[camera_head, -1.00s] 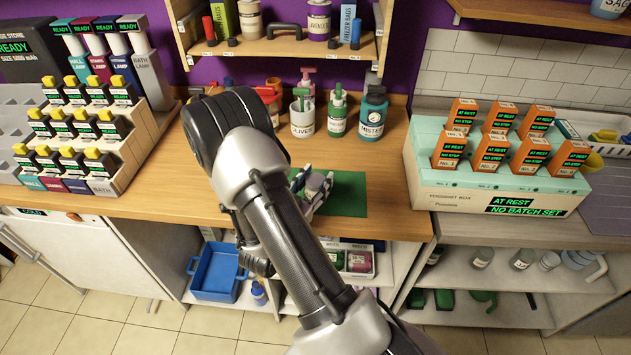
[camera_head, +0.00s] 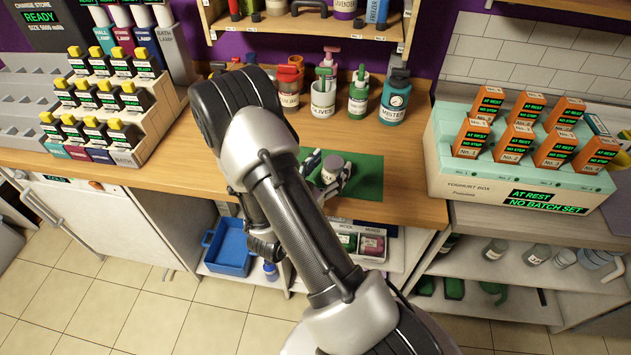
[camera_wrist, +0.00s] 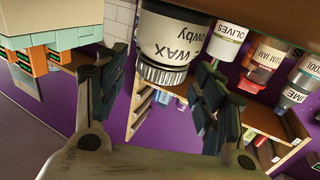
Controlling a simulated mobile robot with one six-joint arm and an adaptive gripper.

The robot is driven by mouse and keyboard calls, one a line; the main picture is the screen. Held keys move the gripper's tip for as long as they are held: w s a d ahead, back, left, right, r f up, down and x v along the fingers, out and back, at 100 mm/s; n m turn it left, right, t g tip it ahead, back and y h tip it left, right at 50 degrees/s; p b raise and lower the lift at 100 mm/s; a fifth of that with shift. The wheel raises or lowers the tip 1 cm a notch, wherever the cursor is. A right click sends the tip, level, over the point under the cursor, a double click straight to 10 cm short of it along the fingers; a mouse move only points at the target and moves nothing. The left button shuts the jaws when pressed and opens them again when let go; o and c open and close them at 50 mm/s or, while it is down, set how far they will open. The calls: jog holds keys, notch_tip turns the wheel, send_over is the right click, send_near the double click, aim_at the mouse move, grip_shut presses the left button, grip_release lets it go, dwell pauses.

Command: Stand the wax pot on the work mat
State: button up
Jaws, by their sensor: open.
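In the head view the pot's pale top (camera_head: 332,165) shows at the left part of the green work mat (camera_head: 368,178). Its base is hidden there and cut off in the wrist view, so contact with the mat cannot be seen directly. My gripper (camera_wrist: 165,95) is open, its fingers apart on either side of the pot; it also shows in the head view (camera_head: 328,176).
An olives jar (camera_head: 322,100), a green pump bottle (camera_head: 358,98) and a teal mister (camera_head: 394,98) stand behind the mat. A mint box of orange cartons (camera_head: 520,185) is at right. A stepped rack (camera_head: 150,125) is at left. Counter right of the mat is clear.

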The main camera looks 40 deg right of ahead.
jog(key=p+v, duration=0.1)
jog(key=v, duration=0.9)
jog(key=w+y, duration=0.1)
jog(key=w, duration=0.1)
jog(key=w+a+y, duration=0.1)
jog(key=w+y, duration=0.1)
jog(key=w+a+t+y, duration=0.1)
jog(key=w, duration=0.1)
jog(key=shift+w, duration=0.1)
jog(key=w+a+r+n+t+y, duration=0.1)
jog(key=w+a+r+n+y, duration=0.2)
jog(key=a+r+y, duration=0.4)
jog(key=w+a+r+n+t+y, duration=0.25)
jog(key=a+r+y, duration=0.25)
jog(key=a, duration=0.4)
jog(key=s+a+r+n+g+y, duration=0.2)
jog(key=s+a+r+n, duration=0.15)
jog(key=s+r, duration=0.2)
jog(key=s+d+r+n+g, duration=0.1)
jog(key=s+d+n, duration=0.1)
jog(key=s, duration=0.8)
jog(key=s+d+r+n+g, duration=0.1)
jog(key=s+d+n+g, duration=0.1)
jog(key=s, duration=0.8)
jog(key=shift+s+r+n+h, duration=0.15)
jog(key=shift+r+n+h, duration=0.2)
jog(key=shift+n, duration=0.35)
jog(key=shift+g, duration=0.25)
